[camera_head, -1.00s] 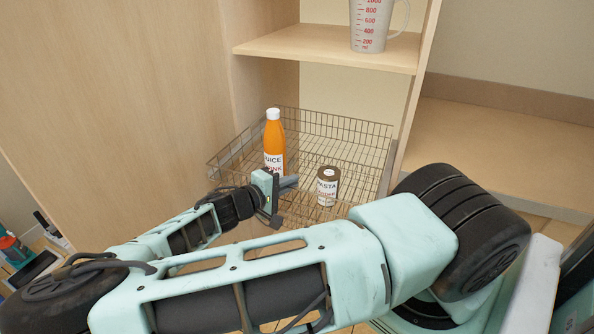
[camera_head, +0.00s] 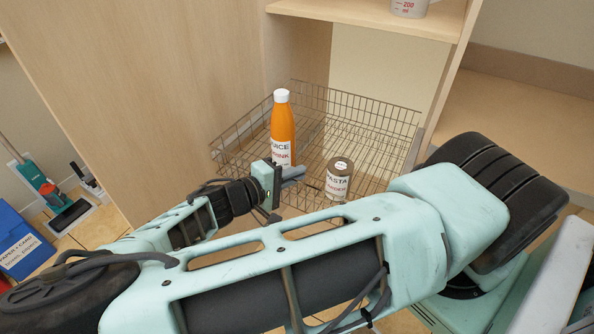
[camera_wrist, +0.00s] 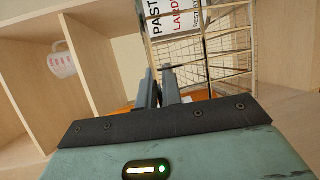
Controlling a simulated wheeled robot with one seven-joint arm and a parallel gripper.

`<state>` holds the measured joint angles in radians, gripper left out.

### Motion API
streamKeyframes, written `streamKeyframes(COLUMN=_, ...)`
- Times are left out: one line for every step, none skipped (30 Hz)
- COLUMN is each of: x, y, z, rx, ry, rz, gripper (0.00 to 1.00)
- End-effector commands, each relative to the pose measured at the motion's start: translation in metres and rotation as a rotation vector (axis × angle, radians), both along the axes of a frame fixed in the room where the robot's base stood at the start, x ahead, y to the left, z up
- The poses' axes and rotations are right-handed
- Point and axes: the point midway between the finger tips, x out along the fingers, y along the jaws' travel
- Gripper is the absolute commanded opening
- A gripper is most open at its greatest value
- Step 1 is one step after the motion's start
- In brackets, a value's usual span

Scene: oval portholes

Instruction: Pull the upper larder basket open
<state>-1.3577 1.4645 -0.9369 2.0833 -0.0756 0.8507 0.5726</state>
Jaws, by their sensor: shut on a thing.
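The larder basket is a wire basket (camera_head: 352,112) pulled out in front of the cabinet, below a wooden shelf. Its wire mesh also shows in the wrist view (camera_wrist: 230,42). An orange juice bottle (camera_head: 282,125) with a white cap and a pasta jar (camera_head: 339,180) with a dark lid stand upright in it. My gripper (camera_head: 292,174) is at the basket's near side, in front of the bottle, and is shut on the basket's front. The exact grip is hidden by the fingers and small in view. In the wrist view the fingers (camera_wrist: 166,86) are close together.
The wooden shelf (camera_head: 370,17) above carries a measuring jug (camera_head: 409,8). A tall wood panel (camera_head: 150,90) stands at the left. An open compartment (camera_head: 520,115) is at the right. A blue box (camera_head: 22,245) and a teal brush (camera_head: 50,192) are on the floor at left.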

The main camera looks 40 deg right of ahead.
Motion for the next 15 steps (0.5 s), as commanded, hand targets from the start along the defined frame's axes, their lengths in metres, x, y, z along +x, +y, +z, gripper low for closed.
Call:
streamKeyframes(x=0.0008, y=0.0009, z=-0.0002, rx=0.002, ry=-0.002, rz=0.003, gripper=0.00)
streamKeyframes(x=0.0008, y=0.0009, z=-0.0002, rx=0.001, ry=-0.002, rz=0.003, gripper=0.00)
streamKeyframes(x=0.0009, y=0.0008, z=-0.0002, rx=0.002, ry=-0.002, rz=0.003, gripper=0.00)
streamKeyframes(x=0.0009, y=0.0008, z=-0.0002, rx=0.002, ry=-0.002, rz=0.003, gripper=0.00)
streamKeyframes(x=0.0009, y=0.0008, z=-0.0002, rx=0.001, ry=-0.002, rz=0.003, gripper=0.00)
streamKeyframes(x=0.0010, y=0.0007, z=-0.0002, rx=0.002, ry=-0.001, rz=0.003, gripper=0.00)
streamKeyframes(x=0.0010, y=0.0007, z=-0.0001, rx=0.002, ry=-0.001, rz=0.003, gripper=0.00)
streamKeyframes(x=0.0010, y=0.0007, z=-0.0002, rx=0.002, ry=-0.001, rz=0.003, gripper=0.00)
streamKeyframes(x=0.0011, y=0.0007, z=-0.0002, rx=0.002, ry=-0.001, rz=0.003, gripper=0.13)
streamKeyframes(x=0.0011, y=0.0007, z=-0.0002, rx=0.002, ry=-0.001, rz=0.003, gripper=0.21)
streamKeyframes(x=0.0011, y=0.0006, z=-0.0002, rx=0.002, ry=-0.001, rz=0.003, gripper=0.29)
streamKeyframes(x=0.0010, y=0.0006, z=-0.0002, rx=0.001, ry=-0.001, rz=0.003, gripper=0.29)
streamKeyframes(x=0.0009, y=0.0005, z=-0.0002, rx=0.001, ry=-0.001, rz=0.003, gripper=0.29)
streamKeyframes(x=0.0008, y=0.0004, z=-0.0001, rx=0.001, ry=0.000, rz=0.002, gripper=0.29)
streamKeyframes(x=0.0008, y=0.0004, z=-0.0001, rx=0.001, ry=0.000, rz=0.002, gripper=0.29)
